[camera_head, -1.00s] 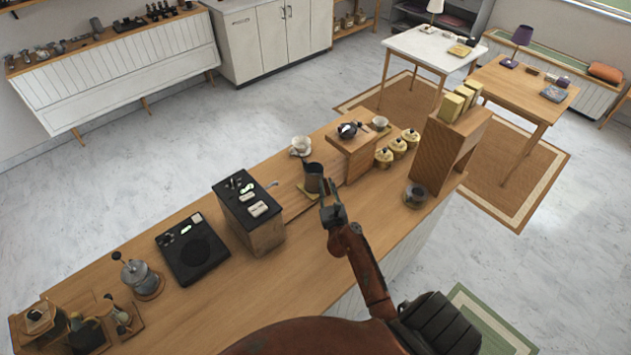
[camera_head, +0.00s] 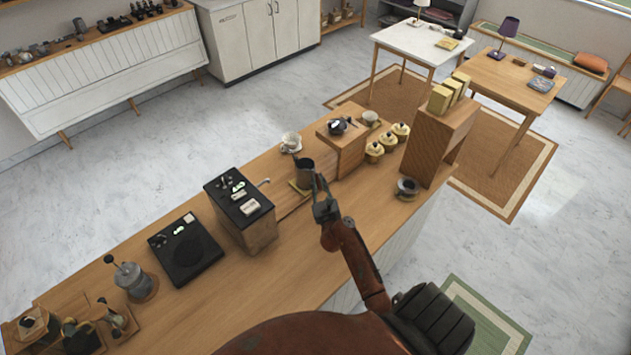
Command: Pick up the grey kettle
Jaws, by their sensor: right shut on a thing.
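The grey kettle (camera_head: 305,173) looks like a dark grey open-topped jug. It is near the middle of the wooden counter, beside a raised wooden stand. A small yellowish strip shows at its foot. My right gripper (camera_head: 318,187) reaches it from the front right and is shut on its near side, where the handle would be. The grip itself is small and partly hidden by the fingers. The kettle looks upright; I cannot tell whether its base touches the counter. My left gripper is not in view.
A white cup (camera_head: 291,142) stands just behind the kettle. The wooden stand (camera_head: 345,148) holds a dark pot (camera_head: 338,126). Several yellow-lidded jars (camera_head: 387,144) and a taller wooden box (camera_head: 432,150) are to the right. A black-topped machine (camera_head: 241,215) is to the left.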

